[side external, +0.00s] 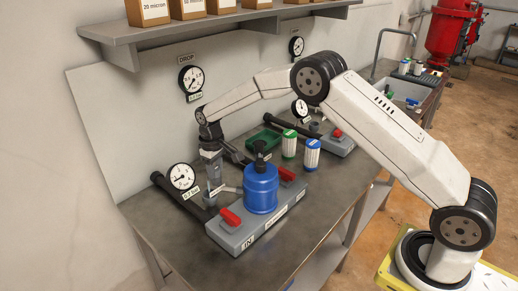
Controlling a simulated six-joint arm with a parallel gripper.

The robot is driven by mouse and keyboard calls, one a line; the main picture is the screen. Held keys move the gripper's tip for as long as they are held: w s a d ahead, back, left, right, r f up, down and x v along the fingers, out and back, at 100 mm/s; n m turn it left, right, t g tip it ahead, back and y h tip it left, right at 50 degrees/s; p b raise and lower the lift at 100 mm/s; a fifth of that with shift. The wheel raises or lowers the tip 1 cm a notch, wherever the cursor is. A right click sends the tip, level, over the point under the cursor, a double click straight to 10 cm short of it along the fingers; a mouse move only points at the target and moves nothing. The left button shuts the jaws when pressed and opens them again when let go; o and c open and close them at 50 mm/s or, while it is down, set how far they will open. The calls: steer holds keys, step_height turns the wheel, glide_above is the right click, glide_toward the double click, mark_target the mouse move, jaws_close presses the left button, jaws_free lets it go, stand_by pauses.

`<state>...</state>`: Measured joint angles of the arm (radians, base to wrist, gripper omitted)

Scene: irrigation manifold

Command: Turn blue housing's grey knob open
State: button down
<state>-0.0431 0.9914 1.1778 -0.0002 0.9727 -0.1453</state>
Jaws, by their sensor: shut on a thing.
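The blue housing (261,190) stands upright on a grey manifold block (268,221) on the metal bench, with a black cap on top. A grey bar-like part, apparently the grey knob (227,189), shows at the left side of the housing. My gripper (213,188) points down just left of the housing. It is shut at this grey part, and the exact contact is too small to make out. How far the knob is turned cannot be told.
Red handles (231,217) sit on the block, one at each end. A gauge (181,177) and black pipe stand at left. Green-banded (289,145) and blue-banded (312,155) cartridges and a green tray (265,139) are behind. The front bench is clear. A shelf (210,28) hangs above.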

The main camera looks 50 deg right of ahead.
mark_target(216, 169)
steer(key=shift+m, duration=1.1)
steer(key=shift+c, duration=1.6)
jaws_free()
steer(key=shift+r, duration=3.95)
steer(key=shift+s, duration=0.1)
